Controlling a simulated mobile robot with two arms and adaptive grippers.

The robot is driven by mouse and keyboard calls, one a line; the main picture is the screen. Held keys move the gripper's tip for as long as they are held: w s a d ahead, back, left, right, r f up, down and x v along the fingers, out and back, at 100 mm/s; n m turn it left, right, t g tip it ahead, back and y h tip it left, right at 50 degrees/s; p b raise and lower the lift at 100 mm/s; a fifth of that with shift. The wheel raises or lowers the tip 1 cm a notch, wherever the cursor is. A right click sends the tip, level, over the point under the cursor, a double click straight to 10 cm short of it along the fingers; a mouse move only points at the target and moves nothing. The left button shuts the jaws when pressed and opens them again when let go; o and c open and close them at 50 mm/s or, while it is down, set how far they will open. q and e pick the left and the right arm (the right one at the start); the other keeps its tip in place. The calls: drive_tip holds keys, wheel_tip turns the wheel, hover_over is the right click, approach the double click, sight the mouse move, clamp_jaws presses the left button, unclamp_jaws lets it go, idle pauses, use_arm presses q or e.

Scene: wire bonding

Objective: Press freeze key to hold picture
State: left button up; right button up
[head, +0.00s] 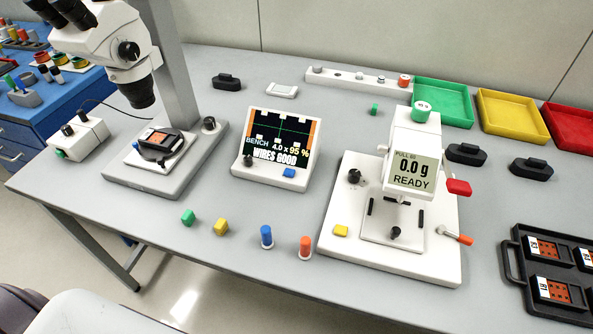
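A small white display unit (240,178) stands on the grey bench at the centre. I cannot read a label on the key. Nothing touches or covers it. Neither of my grippers is in view.
A microscope (122,50) stands to the left over a dark part. A pull tester (415,155) reading "0.0 g READY" stands to the right. Green, yellow, blue and orange small pieces lie in front. Coloured trays (442,122) and a black carrier (514,262) are at the right.

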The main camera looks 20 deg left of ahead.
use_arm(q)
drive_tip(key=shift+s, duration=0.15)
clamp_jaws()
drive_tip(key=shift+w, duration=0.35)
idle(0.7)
